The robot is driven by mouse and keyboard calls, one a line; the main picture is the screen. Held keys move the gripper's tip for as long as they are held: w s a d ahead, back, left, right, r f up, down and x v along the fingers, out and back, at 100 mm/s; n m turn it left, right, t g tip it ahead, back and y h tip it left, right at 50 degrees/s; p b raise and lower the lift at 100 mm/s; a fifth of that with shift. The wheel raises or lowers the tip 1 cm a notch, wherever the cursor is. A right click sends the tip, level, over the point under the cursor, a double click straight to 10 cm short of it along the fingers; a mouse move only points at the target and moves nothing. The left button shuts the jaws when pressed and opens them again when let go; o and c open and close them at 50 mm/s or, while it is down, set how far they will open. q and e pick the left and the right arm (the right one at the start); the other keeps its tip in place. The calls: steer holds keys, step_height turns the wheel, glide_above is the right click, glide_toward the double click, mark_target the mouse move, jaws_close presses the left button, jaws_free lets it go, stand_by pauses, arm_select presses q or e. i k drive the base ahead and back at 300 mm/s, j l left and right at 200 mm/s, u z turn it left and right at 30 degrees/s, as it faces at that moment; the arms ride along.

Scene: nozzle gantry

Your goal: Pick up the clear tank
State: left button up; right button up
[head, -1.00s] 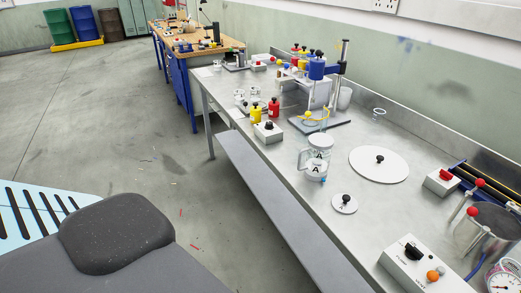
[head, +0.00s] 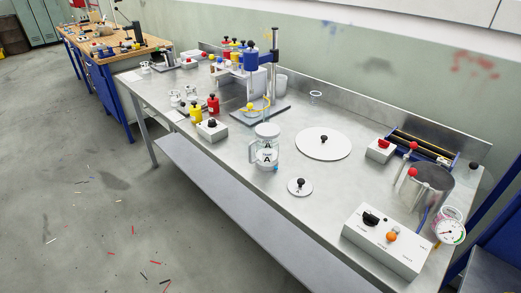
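A clear tank (head: 265,150) with a side handle and labels marked "A" stands upright on the steel bench (head: 225,160), near its front edge. It holds something whitish in its lower part. A small round lid (head: 300,188) with a black knob and an "A" mark lies on the bench to its right. Neither of my grippers shows in the head view.
A large white disc lid (head: 322,146) lies behind the tank. A grey control box (head: 388,243), a steel pot (head: 430,188) and a gauge (head: 450,232) stand at the right.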

mark_target(265, 151)
steer(key=i+j+z, duration=0.25)
steer(key=i+j, duration=0.15)
steer(key=j, duration=0.25)
steer(key=i+j+z, duration=0.1)
steer(key=j, duration=0.25)
steer(key=i, duration=0.1)
